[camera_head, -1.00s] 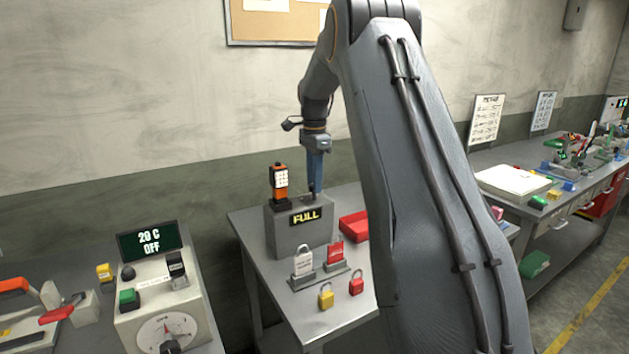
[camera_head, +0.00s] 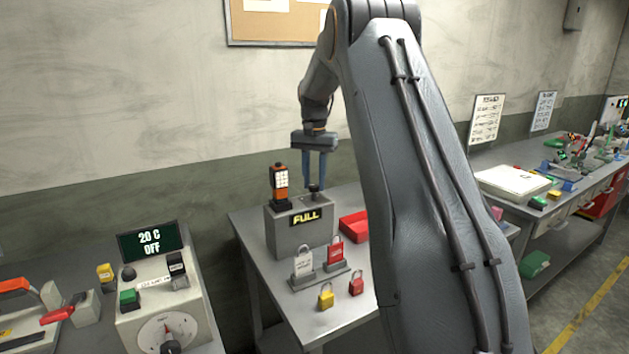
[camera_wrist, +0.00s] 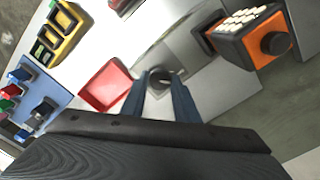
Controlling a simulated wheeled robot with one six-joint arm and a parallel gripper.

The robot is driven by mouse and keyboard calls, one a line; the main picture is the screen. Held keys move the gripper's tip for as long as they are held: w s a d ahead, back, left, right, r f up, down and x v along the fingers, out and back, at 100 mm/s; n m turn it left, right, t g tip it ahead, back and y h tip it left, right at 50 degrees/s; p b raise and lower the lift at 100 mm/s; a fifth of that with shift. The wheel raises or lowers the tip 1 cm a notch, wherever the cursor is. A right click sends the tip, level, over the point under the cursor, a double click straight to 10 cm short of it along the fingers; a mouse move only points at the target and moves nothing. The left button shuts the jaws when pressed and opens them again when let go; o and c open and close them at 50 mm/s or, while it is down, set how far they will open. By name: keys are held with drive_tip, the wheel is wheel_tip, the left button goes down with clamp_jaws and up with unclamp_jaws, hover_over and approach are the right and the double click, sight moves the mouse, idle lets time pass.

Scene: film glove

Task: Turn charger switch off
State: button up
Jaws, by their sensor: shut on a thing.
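The charger (camera_head: 290,235) is a grey box on the middle table, with a display reading FULL in yellow on its front. An orange and black handheld unit (camera_head: 280,183) with pale keys stands upright at its top left. The charger switch (camera_head: 314,189), a small dark knob, sticks up at the top right. My gripper (camera_head: 314,182) points down over it, its two blue fingers on either side of the knob. In the wrist view the round knob (camera_wrist: 160,76) sits between the fingertips, and my gripper is shut on it. Its lower part is partly hidden.
A red tray (camera_head: 354,226) lies right of the charger. White and red tagged padlocks stand on holders in front, with a yellow padlock (camera_head: 326,295) and a red padlock (camera_head: 356,283) nearer. A control box (camera_head: 165,300) reading 20 C OFF stands at the left.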

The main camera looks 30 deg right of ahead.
sight(315, 185)
drive_tip(key=shift+r+n, duration=0.1)
drive_tip(key=shift+n, duration=0.4)
drive_tip(key=o, duration=1.1)
drive_tip(key=shift+c, duration=0.2)
drive_tip(key=shift+r+b, duration=1.25)
drive_tip(key=shift+r, duration=2.6)
